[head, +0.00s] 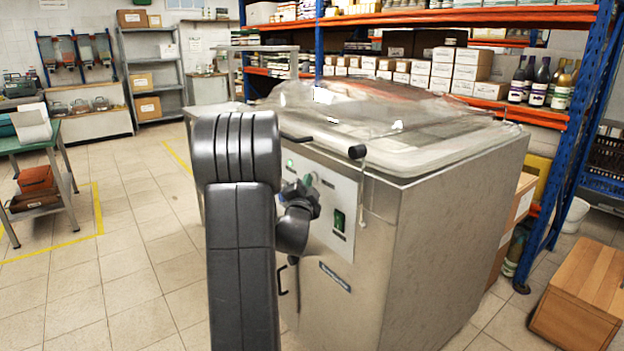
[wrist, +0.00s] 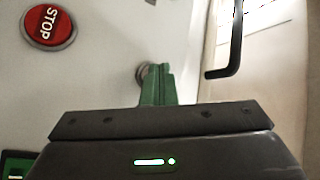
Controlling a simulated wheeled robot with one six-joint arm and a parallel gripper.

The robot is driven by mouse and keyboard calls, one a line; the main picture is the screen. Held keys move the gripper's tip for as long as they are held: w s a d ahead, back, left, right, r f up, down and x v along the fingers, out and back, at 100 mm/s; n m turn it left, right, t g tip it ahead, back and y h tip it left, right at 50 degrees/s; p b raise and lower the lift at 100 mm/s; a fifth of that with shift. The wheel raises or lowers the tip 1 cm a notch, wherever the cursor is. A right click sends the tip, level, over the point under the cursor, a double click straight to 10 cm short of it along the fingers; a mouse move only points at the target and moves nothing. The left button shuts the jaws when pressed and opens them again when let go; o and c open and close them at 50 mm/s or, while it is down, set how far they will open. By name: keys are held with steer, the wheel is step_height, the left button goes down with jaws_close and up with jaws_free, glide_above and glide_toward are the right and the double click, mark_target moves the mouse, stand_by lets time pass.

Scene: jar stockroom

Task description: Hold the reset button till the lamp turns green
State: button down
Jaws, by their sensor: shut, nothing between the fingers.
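A steel machine (head: 440,250) with a control panel (head: 325,240) fills the middle of the head view. A small lamp (head: 291,163) on the panel's upper left glows green. My gripper (head: 309,180) is at the panel, pointed at it; its green fingers (wrist: 158,84) are shut and empty in the wrist view. A round metal-rimmed button (wrist: 144,72) shows just behind the fingertips and is mostly covered by them. The tips overlap it; I cannot tell whether they press it.
A red STOP button (wrist: 50,27) sits left of the fingers in the wrist view. A green switch (head: 339,220) is lower right on the panel. A black handle (wrist: 232,45) juts out near the gripper. A clear lid (head: 380,115) covers the machine. Floor at left is open.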

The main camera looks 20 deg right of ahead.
steer(key=shift+a, duration=0.1)
steer(key=shift+s+a+b, duration=0.3)
steer(key=shift+a+b, duration=0.15)
steer(key=shift+a, duration=0.2)
steer(key=a, duration=0.1)
steer(key=s+a+b, duration=0.1)
steer(key=a, duration=0.2)
steer(key=shift+s+a+b, duration=0.3)
steer(key=shift+s+a, duration=0.05)
stand_by(0.7)
steer(key=shift+w+d+r+p, duration=0.15)
steer(key=shift+d+p, duration=0.2)
steer(key=shift+p, duration=0.3)
steer(key=shift+w+d+r+p, duration=0.15)
steer(key=shift+d+p, duration=0.2)
steer(key=shift+p, duration=0.25)
steer(key=p, duration=0.3)
